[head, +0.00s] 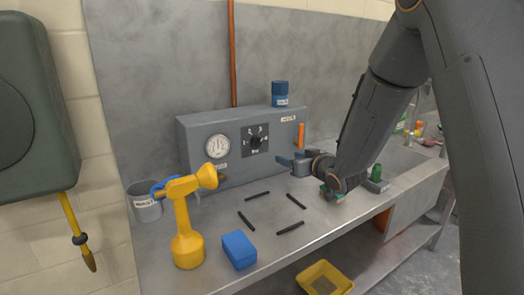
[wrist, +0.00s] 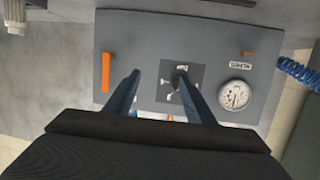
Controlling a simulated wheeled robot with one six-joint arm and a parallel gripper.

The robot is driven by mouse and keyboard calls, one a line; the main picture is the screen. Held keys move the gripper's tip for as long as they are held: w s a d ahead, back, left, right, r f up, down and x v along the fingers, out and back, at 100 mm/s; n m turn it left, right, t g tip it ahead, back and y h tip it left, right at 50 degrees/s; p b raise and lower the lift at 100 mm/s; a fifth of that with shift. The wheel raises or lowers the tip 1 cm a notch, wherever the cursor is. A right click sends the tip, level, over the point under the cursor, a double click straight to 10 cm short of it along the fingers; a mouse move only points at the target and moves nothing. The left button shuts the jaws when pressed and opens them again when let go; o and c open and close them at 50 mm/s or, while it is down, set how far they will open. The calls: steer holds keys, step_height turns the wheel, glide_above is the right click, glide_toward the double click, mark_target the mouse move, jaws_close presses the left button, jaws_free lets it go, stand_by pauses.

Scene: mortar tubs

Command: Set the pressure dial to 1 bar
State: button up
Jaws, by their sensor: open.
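The pressure dial (head: 255,141) is a black knob on a dark square plate with numbers, on the front of a grey box (head: 190,146). In the wrist view the dial (wrist: 178,80) shows upside down, close to one finger. Its exact setting is too small to read surely. A round white gauge (head: 217,146) sits left of the dial; it also shows in the wrist view (wrist: 235,95). My gripper (head: 287,160) is open and empty in front of the box, right of and below the dial. In the wrist view my gripper (wrist: 157,90) has its fingers spread, apart from the knob.
An orange lever (head: 300,136) is on the box's right side. A yellow spray tool (head: 187,225), blue block (head: 239,249) and grey cup (head: 145,204) stand on the metal bench. Several black bars lie mid-bench. A blue can (head: 280,93) stands on the box.

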mark_target(260, 143)
steer(key=w+a+y, duration=0.1)
steer(key=w+a, duration=0.1)
steer(key=a, duration=0.1)
steer(key=w+a+r+n+y, duration=0.1)
steer(key=w+a, duration=0.2)
steer(key=w+a+y+p, duration=0.1)
steer(key=w+a+y, duration=0.1)
steer(key=a, duration=0.1)
steer(key=shift+w+a+r+n+t, duration=0.2)
steer(key=shift+a+r+n+t, duration=0.1)
steer(key=shift+a+r+n, duration=0.1)
steer(key=shift+c, duration=0.3)
steer(key=c, duration=1)
